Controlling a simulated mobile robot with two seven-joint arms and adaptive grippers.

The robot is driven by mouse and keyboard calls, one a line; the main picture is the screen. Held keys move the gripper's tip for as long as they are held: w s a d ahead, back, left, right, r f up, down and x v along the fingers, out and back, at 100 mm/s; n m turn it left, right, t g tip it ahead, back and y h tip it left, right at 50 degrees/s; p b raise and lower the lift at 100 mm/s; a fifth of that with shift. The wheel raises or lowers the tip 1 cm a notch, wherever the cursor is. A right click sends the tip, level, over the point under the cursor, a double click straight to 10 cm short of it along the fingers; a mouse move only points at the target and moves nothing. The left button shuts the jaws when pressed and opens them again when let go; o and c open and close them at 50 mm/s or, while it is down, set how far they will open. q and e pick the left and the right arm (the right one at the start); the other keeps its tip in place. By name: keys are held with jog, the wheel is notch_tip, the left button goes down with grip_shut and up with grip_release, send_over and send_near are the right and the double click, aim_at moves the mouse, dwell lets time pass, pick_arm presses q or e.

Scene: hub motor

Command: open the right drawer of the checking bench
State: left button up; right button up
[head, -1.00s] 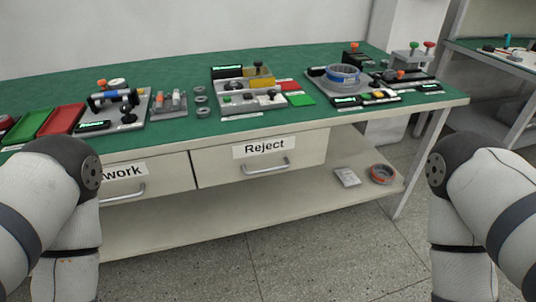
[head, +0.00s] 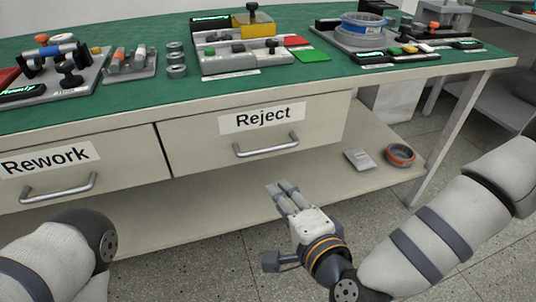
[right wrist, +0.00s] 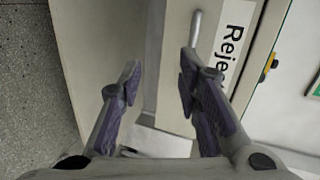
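The right drawer (head: 262,128) of the checking bench is labelled "Reject" and is closed, its front in line with the bench. It has a grey bar handle (head: 266,150). In the right wrist view the handle (right wrist: 195,30) is just beyond the fingertip on the right side. My right gripper (head: 281,188) is below and in front of the handle, apart from it. In the right wrist view its fingers (right wrist: 158,80) are spread with nothing between them. My left arm shows at the lower left, but its gripper is out of view.
The left drawer (head: 70,175), labelled "Rework", is closed. The green bench top (head: 130,92) carries several fixtures and parts. A lower shelf (head: 215,205) holds an orange-grey ring (head: 400,154) and a small grey packet (head: 358,158). Space in front of the right drawer is free apart from my arm.

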aim_at(268, 151)
jog(key=shift+m+t, duration=0.7)
jog(key=w+a, duration=0.1)
jog(key=w, duration=0.3)
jog(key=w+a+b, duration=0.1)
jog(key=w, duration=0.4)
jog(key=w+a+b, duration=0.1)
jog(key=w, duration=0.4)
jog(key=shift+r, duration=0.4)
grip_shut()
